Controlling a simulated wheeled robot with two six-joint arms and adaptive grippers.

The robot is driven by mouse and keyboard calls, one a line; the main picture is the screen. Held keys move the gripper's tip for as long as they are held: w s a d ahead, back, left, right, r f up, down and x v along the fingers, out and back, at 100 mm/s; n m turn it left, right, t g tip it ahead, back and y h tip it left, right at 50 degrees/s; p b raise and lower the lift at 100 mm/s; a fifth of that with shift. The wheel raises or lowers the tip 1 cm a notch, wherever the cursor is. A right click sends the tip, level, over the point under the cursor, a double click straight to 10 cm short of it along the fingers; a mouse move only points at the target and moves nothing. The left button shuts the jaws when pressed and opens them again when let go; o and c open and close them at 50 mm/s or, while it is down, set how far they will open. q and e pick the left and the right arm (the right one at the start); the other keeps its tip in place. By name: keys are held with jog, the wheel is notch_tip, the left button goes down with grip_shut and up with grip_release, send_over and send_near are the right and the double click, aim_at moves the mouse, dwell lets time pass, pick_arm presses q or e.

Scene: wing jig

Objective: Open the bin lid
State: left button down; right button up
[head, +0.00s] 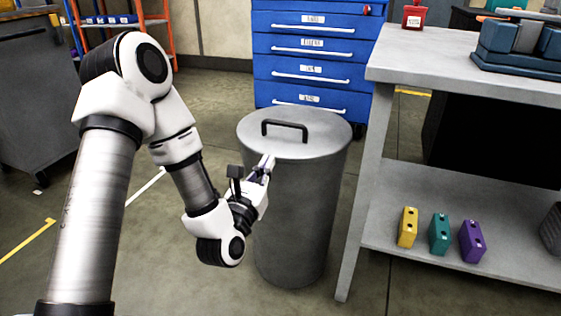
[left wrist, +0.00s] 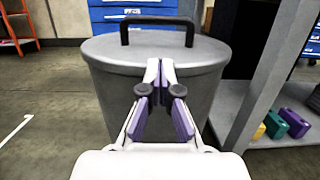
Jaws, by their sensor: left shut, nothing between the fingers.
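A tall grey round bin stands on the floor, its body (head: 290,220) upright. Its flat grey lid (head: 325,135) lies on top, closed, with a black bar handle (head: 284,128) rising from it. In the left wrist view the lid (left wrist: 100,47) and the handle (left wrist: 157,22) are straight ahead, beyond the fingertips. My left gripper (head: 268,162) is shut and empty at the near left side of the bin, close to the lid's rim and below the handle. It also shows in the left wrist view (left wrist: 160,68). I cannot tell whether the fingertips touch the rim. My right gripper is not in view.
A grey workbench (head: 430,50) stands close to the bin's right. Its lower shelf (head: 400,250) holds yellow (head: 408,227), teal (head: 439,234) and purple (head: 472,241) blocks. A blue drawer cabinet (head: 312,50) is behind the bin. Open floor lies to the left.

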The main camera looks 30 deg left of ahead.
aim_at(281, 145)
pick_arm(q)
jog(key=b+x, duration=0.2)
jog(key=x, duration=0.6)
jog(key=shift+w+r, duration=0.15)
jog(key=shift+w, duration=0.15)
jog(key=shift+w+a+r+b, duration=0.15)
jog(key=shift+w+r+b, duration=0.15)
jog(key=shift+w, duration=0.2)
